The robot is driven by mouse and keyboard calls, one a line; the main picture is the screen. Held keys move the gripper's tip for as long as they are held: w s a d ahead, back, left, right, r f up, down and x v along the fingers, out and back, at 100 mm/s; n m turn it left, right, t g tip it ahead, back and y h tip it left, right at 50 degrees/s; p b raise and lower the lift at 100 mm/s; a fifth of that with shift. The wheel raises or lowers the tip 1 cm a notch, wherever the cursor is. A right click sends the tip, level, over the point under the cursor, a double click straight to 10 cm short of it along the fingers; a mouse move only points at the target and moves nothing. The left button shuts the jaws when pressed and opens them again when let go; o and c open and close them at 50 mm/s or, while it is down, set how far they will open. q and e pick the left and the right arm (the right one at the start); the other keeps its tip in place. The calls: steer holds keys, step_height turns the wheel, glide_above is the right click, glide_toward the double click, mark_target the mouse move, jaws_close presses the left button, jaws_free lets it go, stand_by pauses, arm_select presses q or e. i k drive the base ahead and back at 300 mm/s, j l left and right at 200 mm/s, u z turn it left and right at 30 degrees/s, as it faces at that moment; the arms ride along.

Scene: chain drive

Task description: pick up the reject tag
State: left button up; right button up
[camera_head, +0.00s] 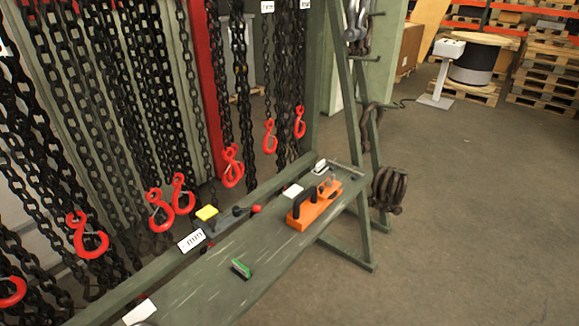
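I cannot tell for sure which item is the reject tag. A white card with dark print (191,240) stands at the edge of the green bench (255,262). A blank white card (139,312) lies at the near left end of the bench. Another small white card (292,190) lies farther along, beside an orange block-shaped tool (313,208). A small yellow item (206,213) sits behind the printed card. Neither of my grippers is in view.
Black chains with red hooks (158,212) hang along the bench's left side. A small green brush-like item (241,268) and a lever with a red knob (255,209) are on the bench. Open concrete floor (465,225) lies to the right. Pallets stand at the back.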

mark_target(320, 166)
steer(key=i+l+u, duration=0.15)
steer(key=u, duration=0.2)
steer(key=l+u, duration=0.35)
steer(key=i+l+u, duration=0.15)
steer(key=u, duration=0.2)
steer(key=l+u, duration=0.35)
steer(key=l, duration=1.9)
steer(key=i+l, duration=0.1)
steer(key=i, duration=0.2)
steer(key=i+l, duration=0.1)
steer(key=i, duration=0.2)
